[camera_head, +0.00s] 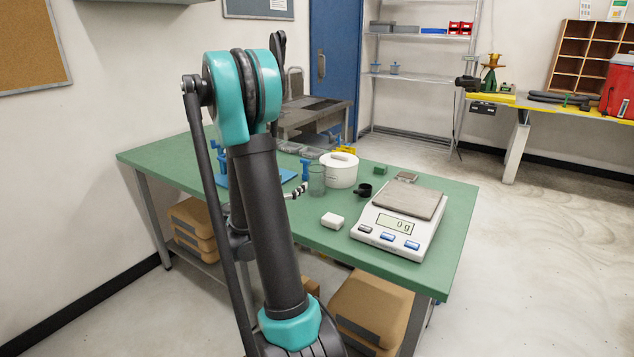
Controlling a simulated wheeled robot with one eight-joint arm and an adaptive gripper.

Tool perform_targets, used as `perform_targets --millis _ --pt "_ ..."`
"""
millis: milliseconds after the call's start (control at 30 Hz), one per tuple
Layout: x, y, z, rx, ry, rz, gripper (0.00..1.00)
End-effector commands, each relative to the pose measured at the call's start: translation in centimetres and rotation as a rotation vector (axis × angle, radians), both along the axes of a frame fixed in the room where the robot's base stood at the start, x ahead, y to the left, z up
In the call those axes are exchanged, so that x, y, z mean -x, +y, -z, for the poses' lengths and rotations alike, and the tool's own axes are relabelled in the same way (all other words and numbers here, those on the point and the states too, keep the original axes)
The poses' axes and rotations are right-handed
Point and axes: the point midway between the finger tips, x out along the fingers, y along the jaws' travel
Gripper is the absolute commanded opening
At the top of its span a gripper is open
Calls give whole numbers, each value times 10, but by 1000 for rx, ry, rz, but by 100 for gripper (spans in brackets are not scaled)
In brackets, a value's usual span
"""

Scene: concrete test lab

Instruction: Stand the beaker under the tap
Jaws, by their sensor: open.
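A clear glass beaker (317,181) stands upright on the green bench, just left of a white round pot (341,170). My gripper (298,190) is open, low over the bench and close to the left of the beaker; I cannot tell whether it touches the glass. Most of the gripper is hidden behind my own arm. A metal sink unit (318,108) stands beyond the bench. A pale upright fitting at its back (294,82), partly hidden by my arm, may be the tap.
The green bench (445,215) also holds a scale (400,219) reading 0 g, a white block (332,220), a small black cup (364,190), a green block (380,169) and a blue tray (287,175). Glass dishes lie behind the beaker.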

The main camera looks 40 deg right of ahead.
Motion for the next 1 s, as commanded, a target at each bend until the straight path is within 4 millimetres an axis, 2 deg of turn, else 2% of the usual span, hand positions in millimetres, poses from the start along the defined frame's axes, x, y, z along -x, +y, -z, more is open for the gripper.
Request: perform_targets --millis 500,867,1000 --pt "-36 -90 0 -1 2 3 81" --pt "-46 -112 0 -1 3 1 81" --pt "-51 -129 0 -1 3 3 81"
